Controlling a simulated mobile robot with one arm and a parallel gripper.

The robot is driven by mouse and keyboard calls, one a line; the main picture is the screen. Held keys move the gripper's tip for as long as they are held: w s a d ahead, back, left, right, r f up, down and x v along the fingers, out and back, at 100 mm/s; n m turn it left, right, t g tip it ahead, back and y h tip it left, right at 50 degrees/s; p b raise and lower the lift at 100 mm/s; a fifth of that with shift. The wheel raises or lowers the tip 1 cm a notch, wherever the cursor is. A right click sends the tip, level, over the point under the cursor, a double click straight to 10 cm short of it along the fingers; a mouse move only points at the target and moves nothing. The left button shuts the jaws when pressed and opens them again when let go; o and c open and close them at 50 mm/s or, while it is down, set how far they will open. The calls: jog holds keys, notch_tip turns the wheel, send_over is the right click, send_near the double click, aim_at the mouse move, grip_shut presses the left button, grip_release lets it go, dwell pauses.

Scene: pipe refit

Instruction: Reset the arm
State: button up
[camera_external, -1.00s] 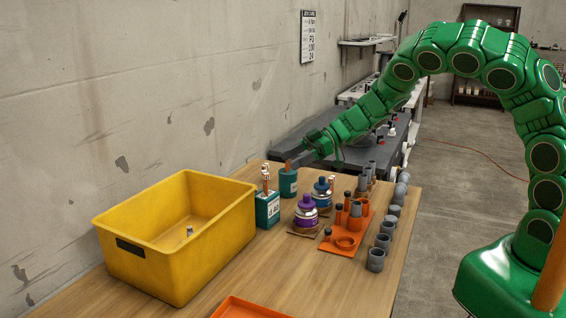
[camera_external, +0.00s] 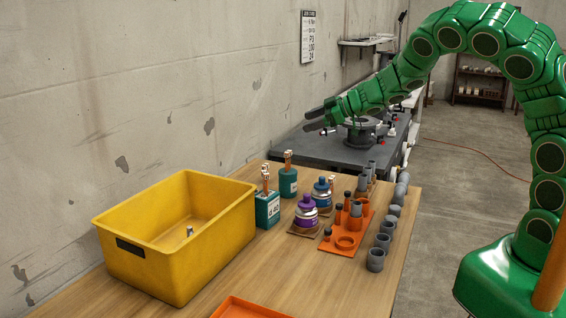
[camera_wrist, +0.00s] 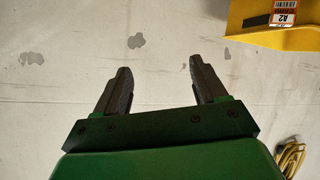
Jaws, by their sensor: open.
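My green arm curves in from the right in the external view. My gripper (camera_external: 318,114) is raised above the far end of the wooden table, level with the dark workbench behind it, and touches nothing. In the wrist view my gripper (camera_wrist: 160,78) shows two dark fingers spread apart with nothing between them, facing the stained wall.
On the wooden table (camera_external: 345,285) are a yellow bin (camera_external: 150,262), teal containers (camera_external: 267,210), a purple-capped container (camera_external: 306,212), an orange tray (camera_external: 338,247) and grey pipe pieces (camera_external: 376,260). A dark workbench (camera_external: 305,150) stands behind. A yellow bin (camera_wrist: 270,35) shows in the wrist view.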

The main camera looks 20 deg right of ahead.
jog(key=w+d+r+m+t+h, duration=0.2)
jog(key=d+r+m+h, duration=0.15)
jog(key=d, duration=0.55)
jog(key=w+d+r+m+t+h, duration=0.2)
jog(key=d+r+t+h, duration=0.15)
jog(key=d, duration=0.45)
jog(key=s+d+r+m+g+h, duration=0.1)
jog(key=s+d+m+h, duration=0.3)
jog(key=d, duration=0.5)
jog(key=s+d+r+m+g+h, duration=0.1)
jog(key=s+d+m+g+h, duration=0.1)
jog(key=s+d, duration=0.55)
jog(key=s+d+f+m+g, duration=0.1)
jog(key=s+d+f+g, duration=0.15)
jog(key=s, duration=0.55)
jog(key=s+d+f+m+g, duration=0.2)
jog(key=s+f+g, duration=0.1)
jog(key=s, duration=0.6)
jog(key=s+a+g+y, duration=0.1)
jog(key=s+a+g, duration=0.1)
jog(key=s, duration=0.9)
jog(key=s+a+g+y, duration=0.1)
jog(key=s+g, duration=0.3)
jog(key=s, duration=0.8)
jog(key=shift+s+a+r, duration=0.15)
jog(key=shift+s+a, duration=0.1)
jog(key=shift+a, duration=0.6)
